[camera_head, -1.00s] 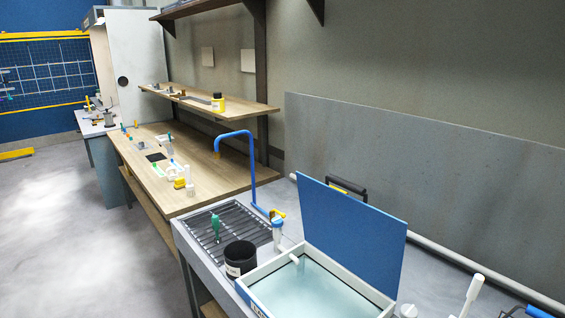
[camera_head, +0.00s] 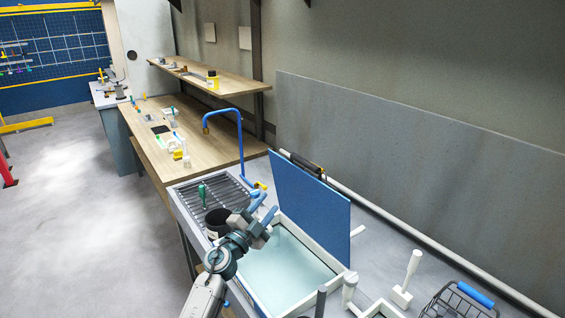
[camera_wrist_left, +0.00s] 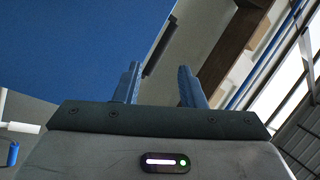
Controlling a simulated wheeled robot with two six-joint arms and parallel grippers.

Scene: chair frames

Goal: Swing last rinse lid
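The blue lid (camera_head: 315,215) stands raised at the back of a white-rimmed tank (camera_head: 335,262) of pale blue liquid. A dark handle (camera_head: 302,164) shows behind its top edge. My left gripper (camera_head: 268,203) is over the tank's far left corner, near the lid's left edge. Its two blue fingers are apart with nothing between them. In the left wrist view, the open fingers (camera_wrist_left: 158,80) point up, and the blue lid (camera_wrist_left: 70,45) fills the upper left. I cannot tell how far the fingers are from the lid. My right gripper is not in view.
A black cup (camera_head: 216,221) stands partly behind my left gripper, by the drain rack (camera_head: 222,190). A blue tap (camera_head: 240,145) rises behind. At the right are a white-handled tool (camera_head: 408,275) and a wire basket (camera_head: 462,302). A grey panel (camera_head: 420,170) stands behind.

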